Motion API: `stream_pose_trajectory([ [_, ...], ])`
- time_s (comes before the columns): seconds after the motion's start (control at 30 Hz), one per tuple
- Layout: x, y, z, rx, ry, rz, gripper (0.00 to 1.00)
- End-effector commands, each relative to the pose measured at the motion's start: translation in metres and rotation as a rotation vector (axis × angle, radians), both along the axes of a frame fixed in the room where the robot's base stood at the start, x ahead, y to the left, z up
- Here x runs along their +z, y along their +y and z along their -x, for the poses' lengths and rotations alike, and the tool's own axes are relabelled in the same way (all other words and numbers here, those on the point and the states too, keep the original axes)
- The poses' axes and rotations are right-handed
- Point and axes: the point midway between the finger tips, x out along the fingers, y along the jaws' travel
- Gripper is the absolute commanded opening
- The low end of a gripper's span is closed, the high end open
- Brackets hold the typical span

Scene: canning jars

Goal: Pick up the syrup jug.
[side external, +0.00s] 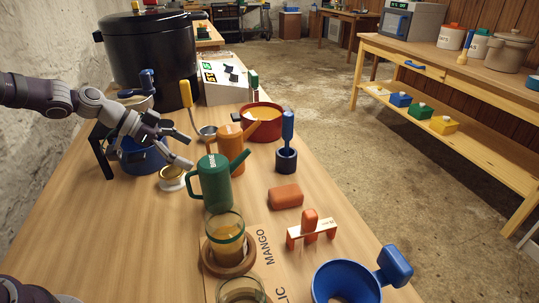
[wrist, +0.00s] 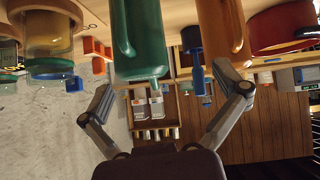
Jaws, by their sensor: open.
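A green jug (side external: 213,182) with white lettering that seems to read "BRINE" stands upright on the table. An orange jug (side external: 230,150) stands just behind it; its lettering is not readable, so I cannot confirm which is the syrup jug. My gripper (side external: 186,147) is open and empty, left of both jugs and apart from them. In the wrist view, the scene appears upside down. The green jug (wrist: 143,45) shows between my fingers' directions, and the orange jug (wrist: 214,35) shows nearer the right finger. My gripper (wrist: 165,80) has its fingers spread wide there.
A red pot (side external: 262,128), a ladle (side external: 206,131) and a blue tool in a dark cup (side external: 287,158) stand near the jugs. A glass jar (side external: 225,240) and a blue funnel (side external: 345,284) are nearer the front. A large black pot (side external: 150,60) stands behind my arm.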

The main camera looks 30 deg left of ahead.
Motion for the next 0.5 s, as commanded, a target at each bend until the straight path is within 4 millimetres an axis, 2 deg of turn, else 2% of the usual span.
stream_pose_trajectory([
  [0.1, -0.001, 0.031, -0.021, 0.090, -0.168, 0.105, 0.97],
  [0.23, 0.000, 0.053, -0.031, 0.155, -0.275, 0.142, 0.97],
  [0.3, -0.002, 0.052, -0.037, 0.164, -0.295, 0.147, 0.97],
  [0.5, -0.017, 0.032, -0.065, 0.164, -0.294, 0.146, 0.97],
])
